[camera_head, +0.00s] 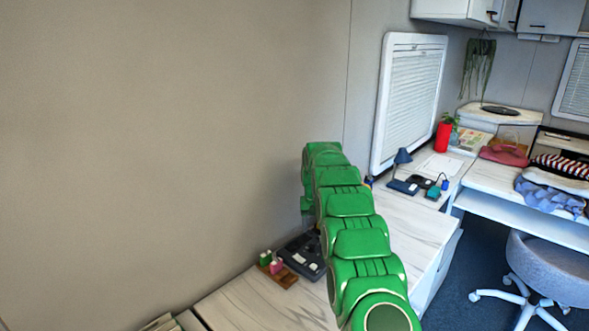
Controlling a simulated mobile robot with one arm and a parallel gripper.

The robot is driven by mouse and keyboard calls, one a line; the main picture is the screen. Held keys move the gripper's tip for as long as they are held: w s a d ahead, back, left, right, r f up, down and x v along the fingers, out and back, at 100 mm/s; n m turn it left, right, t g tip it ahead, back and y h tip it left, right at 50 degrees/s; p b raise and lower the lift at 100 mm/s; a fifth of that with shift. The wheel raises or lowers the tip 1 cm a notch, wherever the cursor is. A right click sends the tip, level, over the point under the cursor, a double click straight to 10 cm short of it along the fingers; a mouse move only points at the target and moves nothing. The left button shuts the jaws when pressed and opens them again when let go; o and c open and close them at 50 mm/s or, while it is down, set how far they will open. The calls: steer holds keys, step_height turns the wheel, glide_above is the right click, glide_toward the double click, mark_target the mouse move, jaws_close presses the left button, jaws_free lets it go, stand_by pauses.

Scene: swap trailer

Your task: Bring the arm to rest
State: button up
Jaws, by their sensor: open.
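My green arm (350,220) rises from the bottom edge, right of centre, and stretches away over the white marbled worktop toward the back wall. Its far end (322,155) is raised near the window. My gripper does not show; the arm's own links may hide it. No object can be seen held.
Left of the arm, a black device (302,262) and a small brown tray (278,274) with little items sit near the wall. Beyond are a blue lamp (402,160), a red cylinder (442,136) and folded clothes (550,190). A grey chair (550,265) stands at the right.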

steer(key=s+d+r, duration=0.2)
steer(key=s+r, duration=0.8)
steer(key=s, duration=0.4)
steer(key=s+d+r, duration=0.1)
steer(key=s+r, duration=0.8)
steer(key=s, duration=0.6)
steer(key=s+d+f+g, duration=0.1)
steer(key=s+d+f, duration=0.1)
steer(key=s, duration=3.4)
steer(key=shift+f+g, duration=0.15)
steer(key=shift+g, duration=0.15)
